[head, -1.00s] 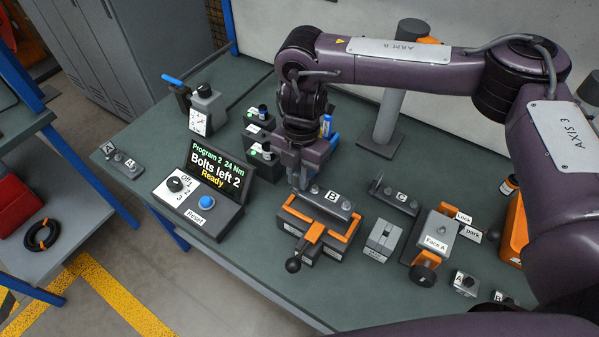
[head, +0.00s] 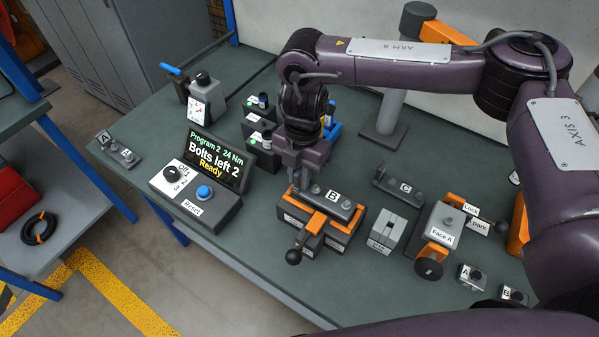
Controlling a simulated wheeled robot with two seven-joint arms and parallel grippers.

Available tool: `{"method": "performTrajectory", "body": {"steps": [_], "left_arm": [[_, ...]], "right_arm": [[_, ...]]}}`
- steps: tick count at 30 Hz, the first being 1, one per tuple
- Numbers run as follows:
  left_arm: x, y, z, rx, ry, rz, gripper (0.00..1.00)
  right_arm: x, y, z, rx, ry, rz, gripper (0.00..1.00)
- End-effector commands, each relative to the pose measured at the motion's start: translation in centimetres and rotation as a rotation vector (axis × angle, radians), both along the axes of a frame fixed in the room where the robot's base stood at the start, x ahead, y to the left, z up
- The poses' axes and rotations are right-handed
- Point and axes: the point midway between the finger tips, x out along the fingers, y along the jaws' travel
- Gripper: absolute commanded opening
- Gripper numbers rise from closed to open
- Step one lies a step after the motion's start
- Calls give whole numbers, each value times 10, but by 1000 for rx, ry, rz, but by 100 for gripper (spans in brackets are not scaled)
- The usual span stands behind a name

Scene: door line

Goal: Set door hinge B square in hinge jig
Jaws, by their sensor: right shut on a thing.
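Door hinge B (head: 343,206), a dark grey leaf with a white B label and round studs, is at the top of the hinge jig (head: 329,242), a dark block with orange clamp parts. The hinge lies roughly along the jig's length. Whether it touches the bed all along, I cannot tell. A black ball-ended lever (head: 294,256) sticks out at the jig's front left. My right gripper (head: 301,185) points down and is shut on the hinge's left end, partly hiding it. My left gripper is not in view.
Left of the jig stands a controller (head: 199,205) reading "Bolts left 2, Ready". Close on its right are a small grey block (head: 386,231), hinge C (head: 398,187) and a Face A fixture (head: 441,227).

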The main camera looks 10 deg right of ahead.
Motion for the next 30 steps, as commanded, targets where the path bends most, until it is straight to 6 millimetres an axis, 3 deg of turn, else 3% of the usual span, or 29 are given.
{"method": "performTrajectory", "body": {"steps": [30], "left_arm": [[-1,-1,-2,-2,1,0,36]], "right_arm": [[0,0,-8,1,-1,-1,0]]}}
